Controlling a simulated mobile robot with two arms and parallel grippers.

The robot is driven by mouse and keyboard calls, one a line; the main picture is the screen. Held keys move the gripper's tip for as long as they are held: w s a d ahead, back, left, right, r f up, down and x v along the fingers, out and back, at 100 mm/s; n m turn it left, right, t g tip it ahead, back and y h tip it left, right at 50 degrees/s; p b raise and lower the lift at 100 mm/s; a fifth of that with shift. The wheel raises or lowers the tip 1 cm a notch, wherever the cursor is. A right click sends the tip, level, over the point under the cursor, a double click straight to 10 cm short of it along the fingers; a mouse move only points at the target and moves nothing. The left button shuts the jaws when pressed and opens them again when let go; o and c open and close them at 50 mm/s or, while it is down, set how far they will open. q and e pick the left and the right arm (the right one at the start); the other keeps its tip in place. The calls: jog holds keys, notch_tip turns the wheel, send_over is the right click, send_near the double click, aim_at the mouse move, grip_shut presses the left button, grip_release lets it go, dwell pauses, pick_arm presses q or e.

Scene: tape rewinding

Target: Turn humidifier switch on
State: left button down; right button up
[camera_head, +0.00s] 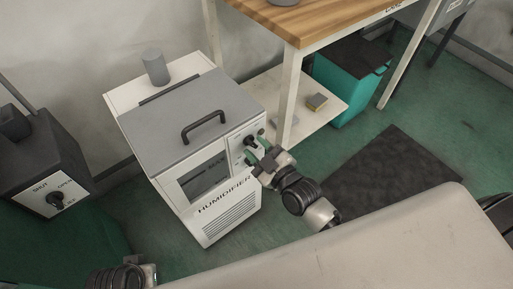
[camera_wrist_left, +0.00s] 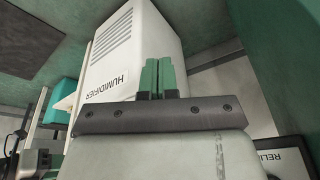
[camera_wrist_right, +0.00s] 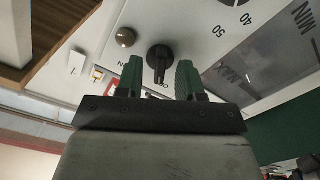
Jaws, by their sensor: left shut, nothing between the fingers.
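The white and grey humidifier (camera_head: 232,111) stands on the floor left of the wooden bench. Its control panel is on the front right. In the right wrist view, the black rotary switch (camera_wrist_right: 159,58) has partly hidden lettering beside it. My right gripper (camera_wrist_right: 159,80) is open, with its green fingers on either side of the switch's lower part; I cannot tell whether they touch it. In the head view this gripper (camera_head: 257,156) is at the panel. My left gripper (camera_wrist_left: 157,78) is shut and empty, pointing towards the humidifier's lower front (camera_wrist_left: 130,45).
A dark box with a rotary knob (camera_head: 42,165) stands at the left. The wooden bench (camera_head: 310,22) has a lower white shelf (camera_head: 325,117) close to the humidifier's right side. A teal bin (camera_head: 345,85) and a dark floor mat (camera_head: 395,175) are at the right.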

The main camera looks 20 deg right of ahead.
pick_arm(q)
jog(key=shift+r, duration=0.1)
pick_arm(e)
jog(key=shift+w+a, duration=0.1)
jog(key=shift+w, duration=0.1)
grip_shut()
jog(key=m+p, duration=0.2)
jog(key=m, duration=0.1)
jog(key=shift+r+p, duration=0.15)
jog(key=shift+p, duration=0.25)
jog(key=m+p, duration=0.2)
jog(key=m, duration=0.4)
jog(key=shift+p, duration=0.35)
pick_arm(q)
jog(key=s+f, duration=0.2)
jog(key=f, duration=0.7)
jog(key=s+f+g, duration=0.1)
jog(key=s+f, duration=0.2)
jog(key=f, duration=0.7)
jog(key=shift+s+a+p, duration=0.25)
jog(key=shift+a+p, duration=0.05)
pick_arm(e)
jog(key=shift+m, duration=1.5)
